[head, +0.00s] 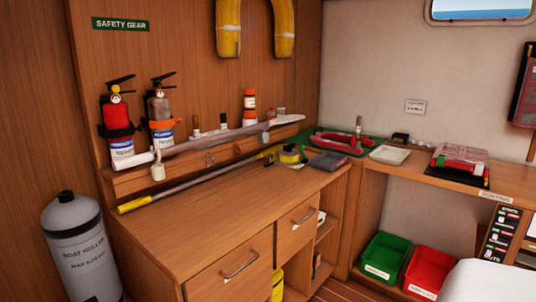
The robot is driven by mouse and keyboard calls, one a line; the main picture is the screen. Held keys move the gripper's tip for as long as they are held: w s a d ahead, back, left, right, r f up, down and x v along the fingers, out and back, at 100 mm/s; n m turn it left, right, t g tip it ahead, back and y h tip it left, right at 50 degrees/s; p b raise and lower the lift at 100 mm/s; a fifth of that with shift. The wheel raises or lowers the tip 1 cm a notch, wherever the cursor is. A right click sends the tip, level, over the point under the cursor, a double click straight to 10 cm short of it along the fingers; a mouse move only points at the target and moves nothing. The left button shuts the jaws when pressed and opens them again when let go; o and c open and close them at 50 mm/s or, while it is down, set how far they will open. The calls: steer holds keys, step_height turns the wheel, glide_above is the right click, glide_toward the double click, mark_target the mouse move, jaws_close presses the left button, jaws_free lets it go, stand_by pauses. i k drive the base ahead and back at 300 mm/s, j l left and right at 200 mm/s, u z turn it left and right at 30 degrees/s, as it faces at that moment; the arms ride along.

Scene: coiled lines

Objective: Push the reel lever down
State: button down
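I cannot make out a reel lever for certain. A small yellow and black piece (291,154) sits at the far end of a long pole (205,180) on the wooden counter, but I cannot tell whether it is a reel. A red, looped object (338,143) with a small upright metal part lies on a green mat (374,142) in the back corner; its details are too small to read. My gripper is not in view.
The wooden counter (205,225) has clear room in front of the pole. A grey cylinder (78,250) is at left. Green (384,257) and red bins (430,271) sit low right.

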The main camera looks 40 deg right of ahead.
mark_target(303, 146)
steer(key=l, duration=0.6)
steer(key=l+z, duration=0.1)
steer(key=l, duration=0.5)
steer(key=i+l, duration=0.1)
steer(key=l, duration=0.45)
steer(key=i+l, duration=0.1)
steer(key=l, duration=0.5)
steer(key=l+z, duration=0.1)
steer(key=l, duration=0.5)
steer(key=i+l, duration=0.1)
steer(key=l, duration=0.45)
steer(key=i+l+z, duration=0.1)
steer(key=l, duration=0.5)
steer(key=i+l, duration=0.1)
steer(key=l, duration=0.45)
steer(key=i, duration=0.55)
steer(key=k+u, duration=0.15)
steer(key=k, duration=0.25)
steer(key=k+j+u, duration=0.2)
steer(key=k, duration=0.15)
